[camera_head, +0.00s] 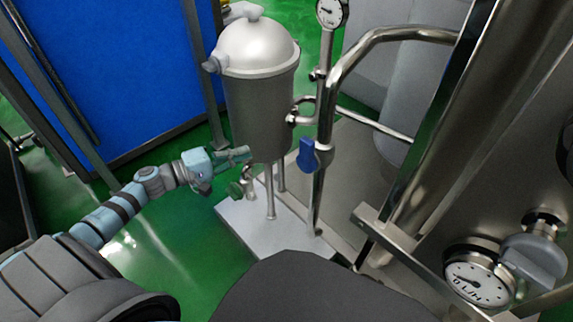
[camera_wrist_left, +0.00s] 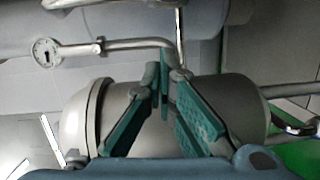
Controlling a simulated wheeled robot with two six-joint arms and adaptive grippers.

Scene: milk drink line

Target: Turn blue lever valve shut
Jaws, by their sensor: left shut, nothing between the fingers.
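The blue lever valve (camera_head: 308,155) sits on the steel pipe to the right of the grey tank in the head view. Its blue handle hangs roughly along the upright pipe. My left gripper (camera_head: 246,154) is at the lower left side of the tank, to the left of the blue lever and apart from it. In the left wrist view its teal fingers (camera_wrist_left: 161,78) come together at the tips, shut and empty, in front of the tank. I cannot make out the blue lever in the wrist view. My right gripper is not in view.
The grey tank (camera_head: 262,105) with a domed lid stands on legs between gripper and lever. A green knob (camera_head: 236,189) sits below the gripper. A steel pipe (camera_head: 329,110) and large steel posts rise to the right. A dial gauge (camera_head: 478,280) is at lower right.

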